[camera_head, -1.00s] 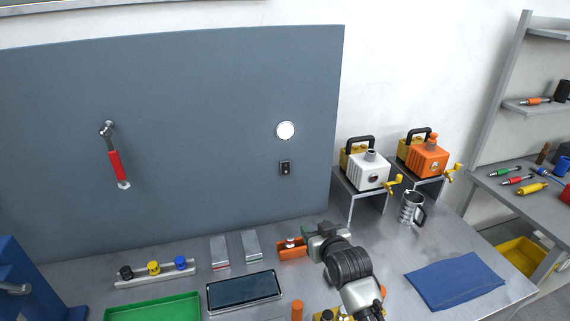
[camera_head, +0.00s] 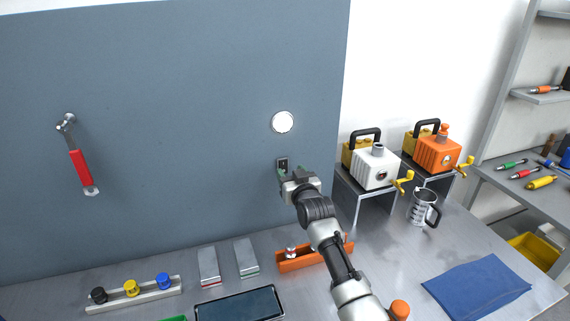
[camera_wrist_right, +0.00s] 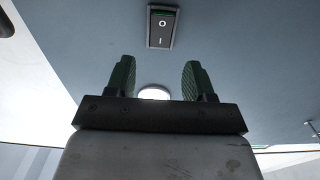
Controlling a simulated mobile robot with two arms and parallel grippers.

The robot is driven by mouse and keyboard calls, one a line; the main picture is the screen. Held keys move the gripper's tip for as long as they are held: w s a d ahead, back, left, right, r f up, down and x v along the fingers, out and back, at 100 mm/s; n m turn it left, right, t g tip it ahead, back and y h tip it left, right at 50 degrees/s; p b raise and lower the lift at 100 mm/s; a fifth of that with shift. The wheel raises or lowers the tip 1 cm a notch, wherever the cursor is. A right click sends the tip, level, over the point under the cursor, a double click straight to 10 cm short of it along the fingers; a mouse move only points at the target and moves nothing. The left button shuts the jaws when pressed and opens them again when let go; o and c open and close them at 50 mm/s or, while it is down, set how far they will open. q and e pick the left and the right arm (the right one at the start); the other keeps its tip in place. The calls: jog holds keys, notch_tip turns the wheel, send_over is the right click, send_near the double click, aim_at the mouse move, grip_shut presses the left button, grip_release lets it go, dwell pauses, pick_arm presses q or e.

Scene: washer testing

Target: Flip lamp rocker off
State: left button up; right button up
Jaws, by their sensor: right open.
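The lamp rocker (camera_head: 282,162) is a small dark switch on the grey-blue wall panel, below the round white lamp (camera_head: 282,122). In the right wrist view the rocker (camera_wrist_right: 162,27) shows O and I marks and a green strip at one end. The lamp (camera_wrist_right: 154,92) shows bright between the fingers there. My right gripper (camera_head: 290,172) is raised close to the panel at the rocker and partly covers its lower part. Its green fingers (camera_wrist_right: 158,78) are open with nothing between them. Contact with the rocker cannot be told. My left gripper is out of view.
A red-handled tool (camera_head: 80,170) hangs on the panel at left. Below stand an orange tray (camera_head: 290,265), grey blocks (camera_head: 246,258) and a rail with coloured knobs (camera_head: 132,296). White (camera_head: 375,170) and orange (camera_head: 436,153) machines stand at right, near a metal mug (camera_head: 421,207).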

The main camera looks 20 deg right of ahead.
aim_at(284, 162)
jog(key=w, duration=0.3)
jog(key=shift+w, duration=0.85)
jog(key=shift+w+f, duration=0.1)
jog(key=shift+w, duration=0.15)
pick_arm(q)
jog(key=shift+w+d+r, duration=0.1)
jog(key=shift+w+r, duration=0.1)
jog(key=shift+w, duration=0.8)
